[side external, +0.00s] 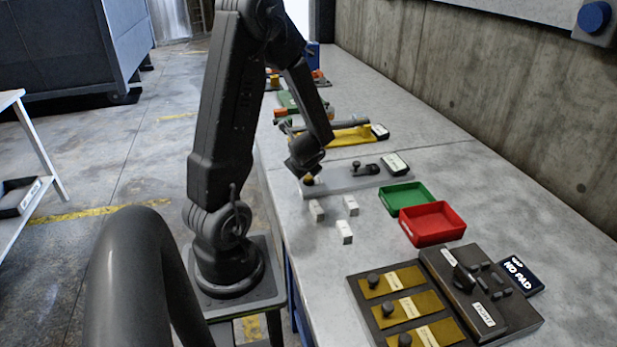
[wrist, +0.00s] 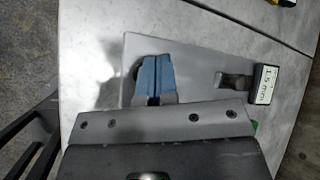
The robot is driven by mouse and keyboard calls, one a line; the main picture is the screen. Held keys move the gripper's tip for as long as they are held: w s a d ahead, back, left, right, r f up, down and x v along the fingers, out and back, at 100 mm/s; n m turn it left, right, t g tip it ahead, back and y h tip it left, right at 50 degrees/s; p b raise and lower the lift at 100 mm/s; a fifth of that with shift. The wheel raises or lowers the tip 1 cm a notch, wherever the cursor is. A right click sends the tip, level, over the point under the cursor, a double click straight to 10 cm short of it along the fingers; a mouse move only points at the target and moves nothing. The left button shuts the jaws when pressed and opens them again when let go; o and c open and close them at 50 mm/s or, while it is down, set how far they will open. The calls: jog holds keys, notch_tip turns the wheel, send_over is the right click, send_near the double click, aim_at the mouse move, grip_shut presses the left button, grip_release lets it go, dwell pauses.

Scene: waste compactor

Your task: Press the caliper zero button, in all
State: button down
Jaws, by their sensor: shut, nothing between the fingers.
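The caliper station is a flat grey plate (side external: 343,179) on the bench, with a dark slider piece (side external: 364,169) and a small display block (side external: 396,163) at its right end. In the wrist view the display (wrist: 264,85) reads about "1.5 mm", and the dark slider (wrist: 234,80) lies left of it. My gripper (side external: 308,179) is low over the plate's left end. In the wrist view its blue fingers (wrist: 153,62) are shut together and empty above the plate. The zero button is not clearly visible; the fingers may hide it. I cannot tell whether the fingertips touch anything.
Several white blocks (side external: 317,211) stand in front of the plate. A green tray (side external: 407,197) and a red tray (side external: 433,224) sit to the right. A panel with yellow strips (side external: 406,307) is nearer. A yellow fixture (side external: 350,136) lies beyond the plate. A concrete wall bounds the bench.

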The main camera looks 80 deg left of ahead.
aim_at(307, 177)
jog(key=shift+f, duration=0.1)
jog(key=shift+f, duration=0.3)
jog(key=shift+f, duration=0.5)
dwell(0.8)
jog(key=shift+r, duration=0.95)
jog(key=shift+r, duration=2.5)
